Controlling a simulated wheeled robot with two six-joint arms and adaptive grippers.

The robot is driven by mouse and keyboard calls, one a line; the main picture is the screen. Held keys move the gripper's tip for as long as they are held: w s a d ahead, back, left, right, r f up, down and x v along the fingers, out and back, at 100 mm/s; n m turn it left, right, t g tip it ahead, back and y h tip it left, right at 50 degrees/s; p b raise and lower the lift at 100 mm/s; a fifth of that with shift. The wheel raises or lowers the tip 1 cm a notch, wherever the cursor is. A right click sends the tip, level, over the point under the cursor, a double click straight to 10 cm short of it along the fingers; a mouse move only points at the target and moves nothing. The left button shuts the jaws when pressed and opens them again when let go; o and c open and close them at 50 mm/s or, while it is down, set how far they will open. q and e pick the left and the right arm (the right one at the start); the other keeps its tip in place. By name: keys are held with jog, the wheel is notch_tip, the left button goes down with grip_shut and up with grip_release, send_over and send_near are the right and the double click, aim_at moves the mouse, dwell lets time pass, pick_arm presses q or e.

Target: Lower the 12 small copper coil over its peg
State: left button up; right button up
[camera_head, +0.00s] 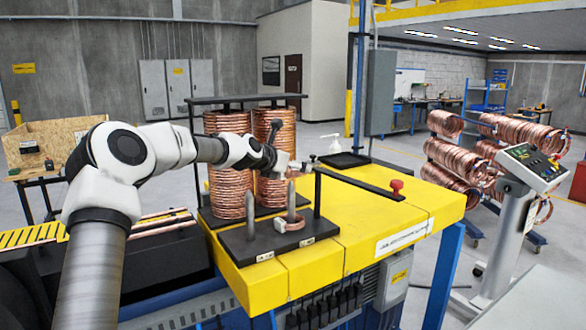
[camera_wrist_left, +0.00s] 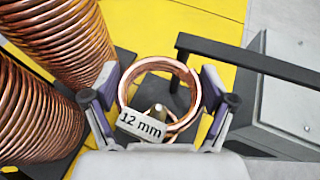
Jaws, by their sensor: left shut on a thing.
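My left gripper (camera_wrist_left: 158,97) is shut on a small copper coil (camera_wrist_left: 123,84) with a white "12 mm" tag (camera_wrist_left: 142,125). In the wrist view the tip of a grey peg (camera_wrist_left: 159,108) shows through the lower part of the ring, partly behind the tag. In the head view the left gripper (camera_head: 284,166) is above the right-hand peg (camera_head: 291,200), and the held coil is hard to make out. Another small copper coil (camera_head: 290,225) lies low around that peg on the black base (camera_head: 238,242). A second peg (camera_head: 250,215) stands bare to its left. My right gripper is out of view.
Two tall copper coil stacks (camera_head: 230,180) stand behind the pegs. A black bar (camera_head: 360,184) crosses the yellow table (camera_head: 408,216) to the right, near a red knob (camera_head: 397,186). The table's right part is mostly clear.

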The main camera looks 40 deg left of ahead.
aim_at(289, 188)
pick_arm(q)
notch_tip(289, 188, down, 2)
jog(key=shift+w+f+b, duration=0.1)
jog(key=shift+b, duration=0.35)
jog(key=f, duration=0.1)
jog(key=f+b, duration=0.2)
jog(key=shift+s+f, duration=0.25)
jog(key=shift+f, duration=0.15)
jog(key=shift+w+f+b, duration=0.15)
jog(key=shift+f+b, duration=0.4)
jog(key=shift+f, duration=0.05)
jog(key=shift+r, duration=0.1)
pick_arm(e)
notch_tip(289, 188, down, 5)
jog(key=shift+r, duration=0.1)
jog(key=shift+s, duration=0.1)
pick_arm(q)
jog(key=o, duration=1)
